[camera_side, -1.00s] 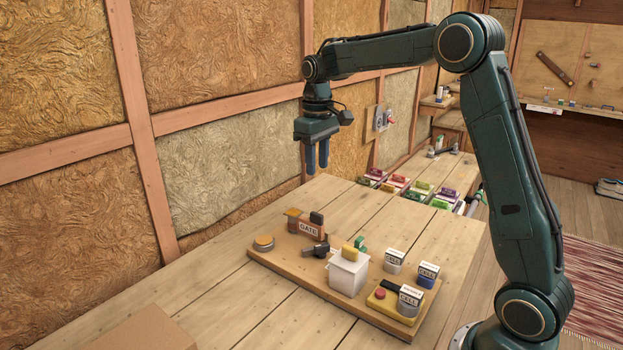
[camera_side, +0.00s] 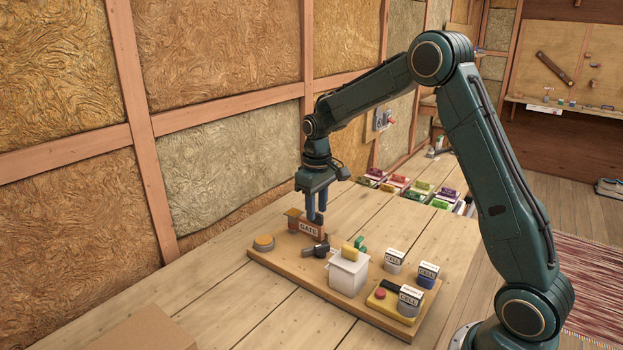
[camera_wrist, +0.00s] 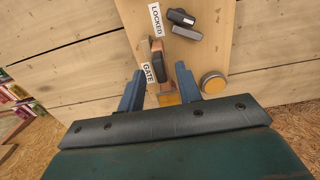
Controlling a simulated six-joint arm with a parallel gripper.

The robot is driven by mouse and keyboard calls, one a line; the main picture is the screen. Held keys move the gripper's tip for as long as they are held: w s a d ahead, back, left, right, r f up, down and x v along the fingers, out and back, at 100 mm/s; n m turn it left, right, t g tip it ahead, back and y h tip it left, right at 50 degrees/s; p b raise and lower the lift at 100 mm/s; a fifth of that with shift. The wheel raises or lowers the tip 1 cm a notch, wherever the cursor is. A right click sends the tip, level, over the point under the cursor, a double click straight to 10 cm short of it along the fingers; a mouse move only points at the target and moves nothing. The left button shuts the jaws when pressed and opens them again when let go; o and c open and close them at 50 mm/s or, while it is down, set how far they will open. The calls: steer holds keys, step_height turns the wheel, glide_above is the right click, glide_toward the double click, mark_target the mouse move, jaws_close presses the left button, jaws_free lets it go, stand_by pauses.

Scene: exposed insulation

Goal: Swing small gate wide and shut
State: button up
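The small gate (camera_side: 309,229) is a red-brown panel with a white GATE label, standing at the far left end of the wooden board (camera_side: 285,265). In the wrist view the gate (camera_wrist: 145,52) carries a dark handle (camera_wrist: 158,66), and an orange block (camera_wrist: 168,98) sits at its end. My gripper (camera_side: 316,219) is low over the gate, pointing down. In the wrist view my gripper (camera_wrist: 158,72) is open, with one blue finger on each side of the handle. In the side view the fingers hide the handle. I cannot tell whether they touch it.
The board also bears an orange round button (camera_side: 264,242), a black latch (camera_side: 316,250) near a LOCKED label (camera_wrist: 155,20), a white box (camera_side: 347,273) and several labelled cells (camera_side: 394,261). Coloured blocks (camera_side: 415,193) lie behind.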

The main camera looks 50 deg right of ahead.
steer(key=shift+f, duration=0.75)
jaws_close()
